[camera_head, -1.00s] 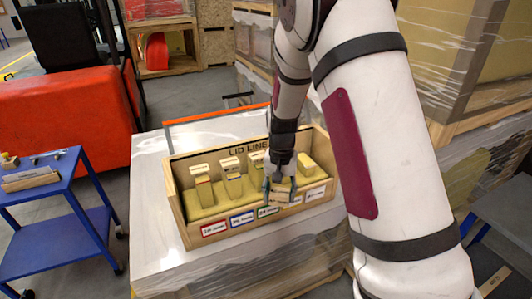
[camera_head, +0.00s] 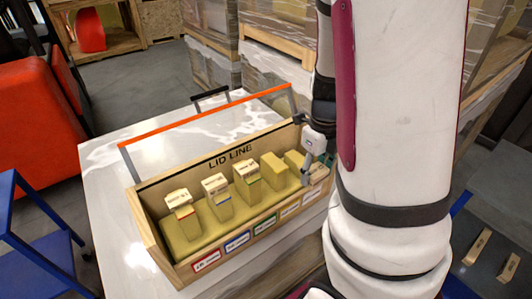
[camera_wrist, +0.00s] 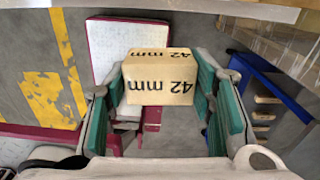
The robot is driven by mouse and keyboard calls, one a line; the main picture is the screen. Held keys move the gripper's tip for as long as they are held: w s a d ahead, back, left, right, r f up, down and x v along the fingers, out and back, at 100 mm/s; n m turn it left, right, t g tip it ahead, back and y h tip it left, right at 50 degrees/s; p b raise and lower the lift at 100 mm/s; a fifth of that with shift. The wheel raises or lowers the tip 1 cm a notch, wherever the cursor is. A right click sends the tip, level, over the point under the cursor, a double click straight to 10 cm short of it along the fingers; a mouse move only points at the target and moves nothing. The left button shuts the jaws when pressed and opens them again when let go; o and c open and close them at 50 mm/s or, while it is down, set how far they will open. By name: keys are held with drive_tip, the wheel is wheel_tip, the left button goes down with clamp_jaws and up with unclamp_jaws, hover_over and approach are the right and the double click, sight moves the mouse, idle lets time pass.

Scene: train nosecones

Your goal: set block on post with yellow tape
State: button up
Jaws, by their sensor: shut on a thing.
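My gripper (camera_head: 317,168) is at the right end of the wooden box marked LID LINE (camera_head: 148,232), partly hidden by my arm in the head view. In the wrist view, its green-padded fingers (camera_wrist: 162,92) are shut on a pale wooden block marked 42 mm (camera_wrist: 160,78). Inside the box, three posts carry wooden blocks: red tape (camera_head: 184,220), blue tape (camera_head: 222,203) and green tape (camera_head: 251,182). Two posts to their right, a bare-topped one (camera_head: 273,169) and a partly hidden one (camera_head: 294,159), show no block. I cannot make out yellow tape on either.
The box stands on a white, film-wrapped table (camera_head: 112,200). An orange-topped rail (camera_head: 205,115) runs behind it. A blue cart (camera_head: 35,240) is at left. Two small wooden pieces (camera_head: 478,246) lie at lower right. My arm blocks much of the right.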

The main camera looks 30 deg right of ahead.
drive_tip(key=shift+w+m, duration=0.15)
drive_tip(key=shift+m, duration=0.15)
hover_over(274, 161)
drive_tip(key=shift+f, duration=0.75)
drive_tip(key=shift+f+p, duration=0.35)
drive_tip(key=shift+f, duration=1.4)
drive_tip(key=shift+f, duration=0.1)
drive_tip(key=o, duration=1.1)
drive_tip(key=shift+o, duration=0.2)
